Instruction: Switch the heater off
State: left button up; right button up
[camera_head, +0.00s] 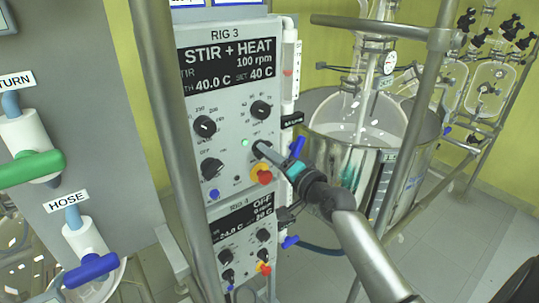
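The upper RIG 3 control box (225,110) has a display (228,64) reading "STIR + HEAT", 100 rpm, 40.0 C and SET 40 C. Its panel carries a left upper knob (205,126), a right upper knob (261,110) and a left lower knob (211,168). A small green lamp (245,142) is lit. My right gripper (262,149) comes from the lower right, with its tip at the panel's right lower control, just right of the lamp. The tip hides that control, and I cannot tell whether the fingers grip it. My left gripper is not in view.
A red button on yellow (262,174) lies just below my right gripper. A second box (240,245) below reads OFF. Metal posts (172,130) stand left and right. A steel bath with glassware (345,110) stands behind. Hose valves with green (32,168) and blue (90,270) handles are left.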

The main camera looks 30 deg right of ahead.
grip_shut()
jog(key=shift+n, duration=0.3)
jog(key=n+p, duration=0.2)
jog(key=n, duration=0.9)
jog(key=shift+p, duration=0.3)
jog(key=shift+n, duration=0.4)
dwell(0.3)
jog(key=shift+o, duration=1.5)
grip_release()
